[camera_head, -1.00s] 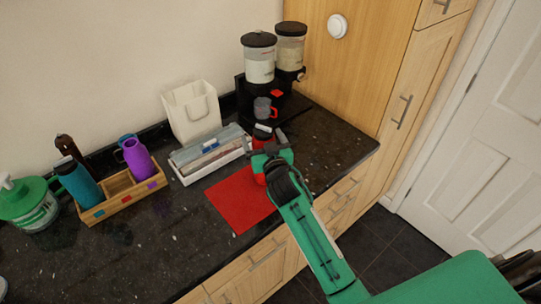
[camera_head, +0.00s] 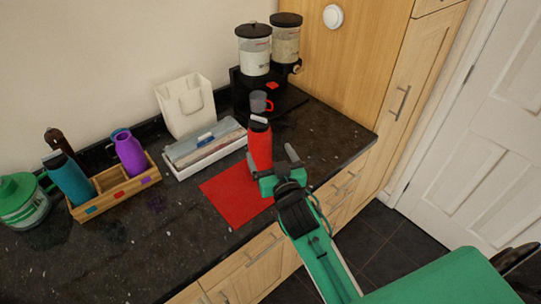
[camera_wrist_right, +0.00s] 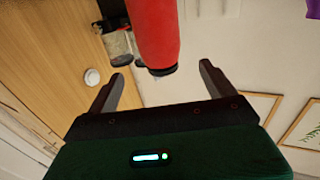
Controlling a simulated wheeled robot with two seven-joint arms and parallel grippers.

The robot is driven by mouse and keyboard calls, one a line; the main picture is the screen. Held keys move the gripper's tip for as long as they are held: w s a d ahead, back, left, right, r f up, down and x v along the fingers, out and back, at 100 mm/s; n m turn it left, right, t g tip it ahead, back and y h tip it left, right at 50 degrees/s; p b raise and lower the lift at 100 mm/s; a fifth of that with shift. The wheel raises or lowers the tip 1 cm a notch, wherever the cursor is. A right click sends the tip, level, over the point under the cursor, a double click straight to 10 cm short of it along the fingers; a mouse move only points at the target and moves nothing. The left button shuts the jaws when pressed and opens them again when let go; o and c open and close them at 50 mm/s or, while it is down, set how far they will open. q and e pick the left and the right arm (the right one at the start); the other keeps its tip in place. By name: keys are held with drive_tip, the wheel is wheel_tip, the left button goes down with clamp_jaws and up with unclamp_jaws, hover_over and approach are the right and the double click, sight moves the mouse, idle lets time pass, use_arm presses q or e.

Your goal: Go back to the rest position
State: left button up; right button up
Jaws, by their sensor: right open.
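My right gripper (camera_head: 272,165) is open and empty at the front edge of the counter. A red bottle (camera_head: 260,148) with a dark and white top stands upright on the red mat (camera_head: 224,203), just beyond the fingers. In the right wrist view the red bottle (camera_wrist_right: 154,32) is ahead of the two spread fingers (camera_wrist_right: 162,84), with a visible gap between its near end and the palm. My left gripper is not in view.
A wooden caddy (camera_head: 112,178) holds teal and purple bottles. Nearby are a white tray (camera_head: 195,167), a white bin (camera_head: 187,106) and a dispenser stand (camera_head: 278,105) with a grey cup (camera_head: 260,103). Open floor (camera_head: 380,240) lies right of the counter.

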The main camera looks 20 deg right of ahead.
drive_tip(key=s+d+f+g, duration=0.4)
drive_tip(key=s+f+g, duration=0.3)
drive_tip(key=s+f, duration=0.55)
drive_tip(key=s+f+n+g, duration=0.15)
drive_tip(key=s+g, duration=0.25)
drive_tip(key=s, duration=0.4)
drive_tip(key=s+f+n+g, duration=0.1)
drive_tip(key=s+f+g, duration=0.2)
drive_tip(key=s, duration=0.5)
wheel_tip(320, 180, down, 29)
drive_tip(key=g, duration=0.2)
drive_tip(key=s+d+f+g, duration=0.1)
drive_tip(key=s+d+f, duration=0.1)
drive_tip(key=s+f, duration=1.8)
drive_tip(key=shift+s+d+f+y, duration=0.15)
drive_tip(key=shift+d+f+y, duration=0.2)
drive_tip(key=shift+f, duration=0.3)
